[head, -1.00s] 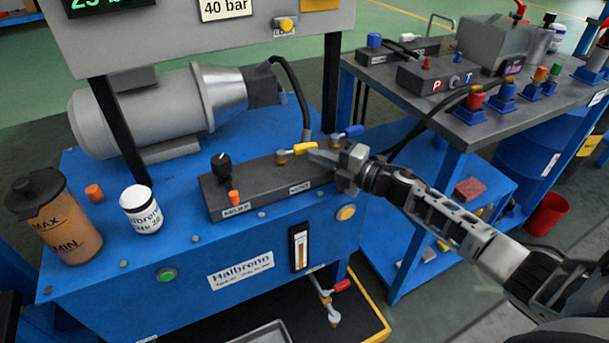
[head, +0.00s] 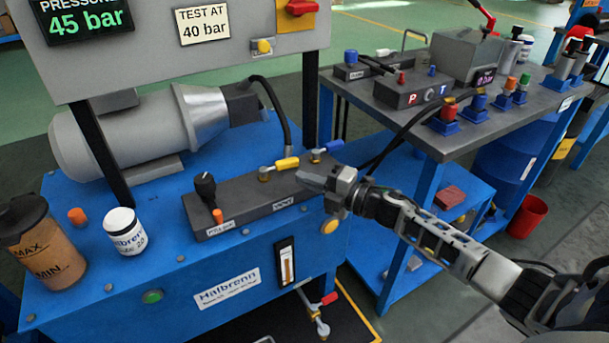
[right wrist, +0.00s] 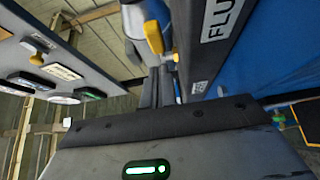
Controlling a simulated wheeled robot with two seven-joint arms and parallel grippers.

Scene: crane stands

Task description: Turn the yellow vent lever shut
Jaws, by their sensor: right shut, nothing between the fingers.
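The yellow vent lever (head: 286,163) is on a brass valve on top of the dark grey manifold block (head: 240,200). Its handle points right and slightly back, along the block. A blue lever (head: 328,147) on a similar valve is just right of it. My right gripper (head: 304,180) is shut and empty, just in front of and below the yellow handle's end, with a small gap. In the right wrist view, the yellow lever (right wrist: 153,36) shows beyond my shut fingers (right wrist: 161,88). My left gripper is not in view.
A black knob (head: 205,187) stands on the block's left end. A black hose (head: 280,103) comes down behind the levers. The motor (head: 130,130) is behind the block. A gauge panel (head: 150,45) rises above, reading 45 bar. A white jar (head: 125,232) stands at left.

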